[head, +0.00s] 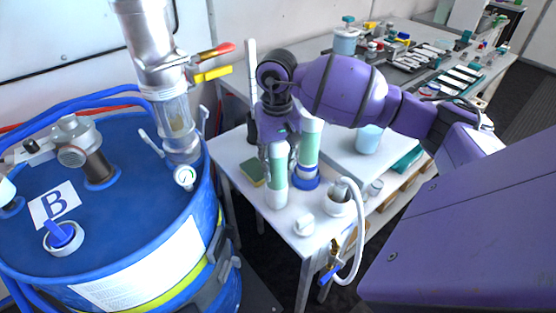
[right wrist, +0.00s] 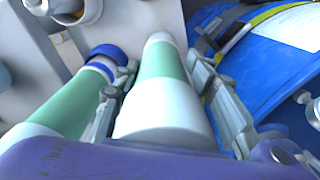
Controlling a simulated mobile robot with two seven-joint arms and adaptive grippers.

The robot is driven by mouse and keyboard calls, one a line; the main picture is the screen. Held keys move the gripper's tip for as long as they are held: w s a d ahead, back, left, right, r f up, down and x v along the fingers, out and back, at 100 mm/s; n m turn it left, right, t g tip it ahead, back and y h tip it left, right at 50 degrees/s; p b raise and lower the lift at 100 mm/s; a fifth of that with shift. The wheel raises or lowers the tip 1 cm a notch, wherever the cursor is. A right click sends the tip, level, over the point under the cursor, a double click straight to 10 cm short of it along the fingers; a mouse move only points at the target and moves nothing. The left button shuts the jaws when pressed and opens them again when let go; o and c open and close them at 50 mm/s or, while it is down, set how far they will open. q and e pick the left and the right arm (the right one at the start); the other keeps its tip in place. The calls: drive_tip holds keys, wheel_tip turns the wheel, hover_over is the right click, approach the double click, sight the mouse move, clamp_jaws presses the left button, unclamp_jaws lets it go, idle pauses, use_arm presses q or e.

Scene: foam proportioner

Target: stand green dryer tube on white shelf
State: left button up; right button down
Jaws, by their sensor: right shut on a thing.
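A green dryer tube (head: 277,174) with white ends is upright between the fingers of my right gripper (head: 279,152). Its lower white end is at the top of the white shelf (head: 232,150); I cannot tell whether it touches. The right wrist view shows the tube (right wrist: 164,68) between the two fingers, which are shut on it. A second green tube (head: 309,146) stands just right of it in a blue ring; it also shows at the left in the right wrist view (right wrist: 72,103). My left gripper is not in view.
A yellow-green sponge (head: 252,173) lies left of the held tube. A small white cup (head: 304,225) and a white pot with a hose (head: 337,207) stand near the front edge. A large blue drum (head: 130,215) stands close on the left.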

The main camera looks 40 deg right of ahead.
drive_tip(key=shift+f, duration=0.1)
drive_tip(key=c, duration=1.1)
unclamp_jaws()
wheel_tip(320, 180, up, 12)
drive_tip(key=shift+r+b, duration=0.15)
drive_tip(key=shift+b, duration=0.4)
